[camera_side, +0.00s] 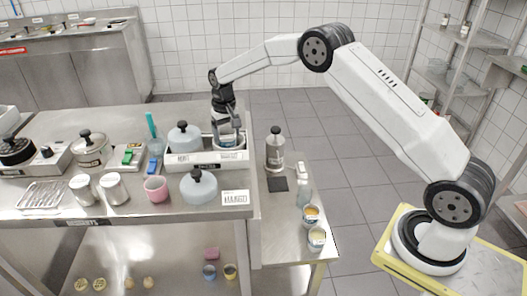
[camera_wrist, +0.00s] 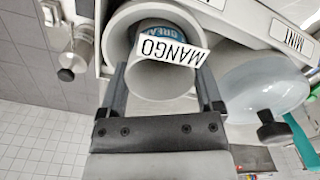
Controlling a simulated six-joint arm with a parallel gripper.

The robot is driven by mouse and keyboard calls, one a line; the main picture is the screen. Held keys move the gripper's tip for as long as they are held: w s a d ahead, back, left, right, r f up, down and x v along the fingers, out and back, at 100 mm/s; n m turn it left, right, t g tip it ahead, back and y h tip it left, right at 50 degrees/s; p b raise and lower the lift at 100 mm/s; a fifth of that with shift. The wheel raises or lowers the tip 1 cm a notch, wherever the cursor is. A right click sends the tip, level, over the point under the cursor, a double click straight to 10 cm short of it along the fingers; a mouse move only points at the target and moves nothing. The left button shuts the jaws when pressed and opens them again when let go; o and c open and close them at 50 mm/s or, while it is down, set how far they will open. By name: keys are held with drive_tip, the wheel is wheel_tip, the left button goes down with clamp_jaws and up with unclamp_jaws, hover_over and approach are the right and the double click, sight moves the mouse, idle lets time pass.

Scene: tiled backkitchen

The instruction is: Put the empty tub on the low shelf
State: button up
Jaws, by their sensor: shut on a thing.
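A pale tub with a blue printed band (camera_side: 222,128) is between the fingers of my gripper (camera_side: 228,124), at the right end of a white rack (camera_side: 205,158). In the wrist view, the tub (camera_wrist: 160,80) is between the two fingers of my gripper (camera_wrist: 163,92); a MANGO label (camera_wrist: 160,47) covers part of it. My gripper is shut on the tub. The tub is at a round well of the rack; I cannot tell whether it is clear of it. A low shelf (camera_side: 165,255) shows under the counter.
A grey domed lid (camera_side: 185,138) sits left of the tub on the rack, another (camera_side: 198,187) in front. A steel flask (camera_side: 275,150) and filled cups (camera_side: 311,214) stand on the right side table. Small pots (camera_side: 210,271) and round items occupy parts of the low shelf.

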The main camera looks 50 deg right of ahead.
drive_tip(key=shift+r, duration=0.4)
wheel_tip(320, 180, up, 2)
drive_tip(key=shift+r, duration=0.1)
drive_tip(key=s+a+r, duration=0.1)
drive_tip(key=s+r, duration=0.8)
drive_tip(key=s, duration=0.5)
drive_tip(key=shift+r, duration=0.25)
drive_tip(key=shift+f, duration=0.15)
